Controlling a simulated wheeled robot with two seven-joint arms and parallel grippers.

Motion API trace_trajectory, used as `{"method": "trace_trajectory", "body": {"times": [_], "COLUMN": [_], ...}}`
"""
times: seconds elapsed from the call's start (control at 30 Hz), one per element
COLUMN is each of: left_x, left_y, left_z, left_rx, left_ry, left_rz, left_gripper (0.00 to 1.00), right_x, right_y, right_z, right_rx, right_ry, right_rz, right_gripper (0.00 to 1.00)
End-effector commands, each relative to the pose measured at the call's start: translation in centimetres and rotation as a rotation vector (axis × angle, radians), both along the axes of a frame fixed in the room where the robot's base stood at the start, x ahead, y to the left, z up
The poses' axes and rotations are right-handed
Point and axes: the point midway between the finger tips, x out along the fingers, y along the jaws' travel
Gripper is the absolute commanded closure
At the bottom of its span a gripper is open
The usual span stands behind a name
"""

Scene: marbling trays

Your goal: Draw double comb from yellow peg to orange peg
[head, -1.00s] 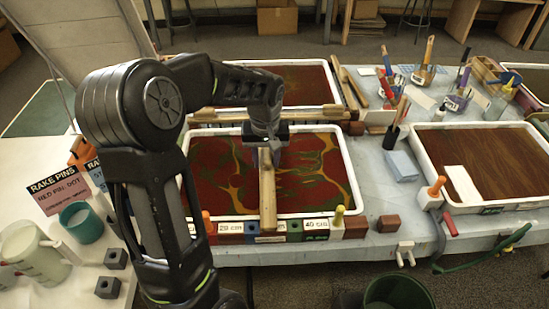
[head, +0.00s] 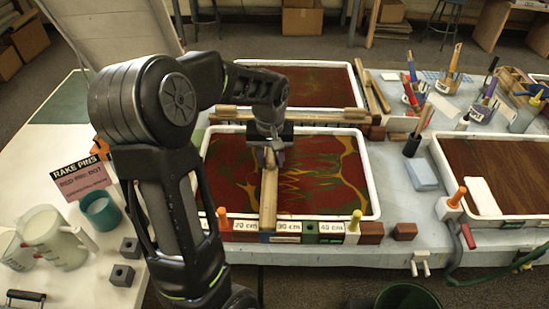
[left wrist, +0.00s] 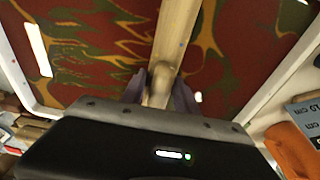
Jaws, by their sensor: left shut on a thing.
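My left gripper (head: 270,152) is shut on a pale wooden comb bar (head: 269,200) that spans the front marbling tray (head: 374,190) from back to front. The bar also shows between the fingers in the left wrist view (left wrist: 178,40); its teeth are hidden. Its front end lies at the front rail, between the 20 cm and 30 cm labels. The yellow peg (head: 355,218) stands to its right on the rail, by the 40 cm label. The orange peg (head: 222,217) stands to its left. Feathered yellow and green streaks show right of the bar. My right gripper is out of view.
A second tray (head: 350,85) lies behind, with a wooden rail (head: 310,115) between. Mugs (head: 62,235) and a teal cup (head: 101,210) stand at left.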

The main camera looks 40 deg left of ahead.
Motion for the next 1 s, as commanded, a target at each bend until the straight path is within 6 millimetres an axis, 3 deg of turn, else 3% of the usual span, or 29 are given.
{"method": "trace_trajectory", "body": {"times": [0.3,1.0], "left_x": [-2.1,-4.9], "left_y": [2.0,5.3], "left_z": [-0.6,-0.6], "left_rx": [-0.003,-0.003], "left_ry": [0.015,0.013], "left_rz": [0.007,0.005], "left_gripper": [1.00,1.00], "right_x": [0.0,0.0], "right_y": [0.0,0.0], "right_z": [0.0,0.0], "right_rx": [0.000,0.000], "right_ry": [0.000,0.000], "right_rz": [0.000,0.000], "right_gripper": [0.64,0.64]}}
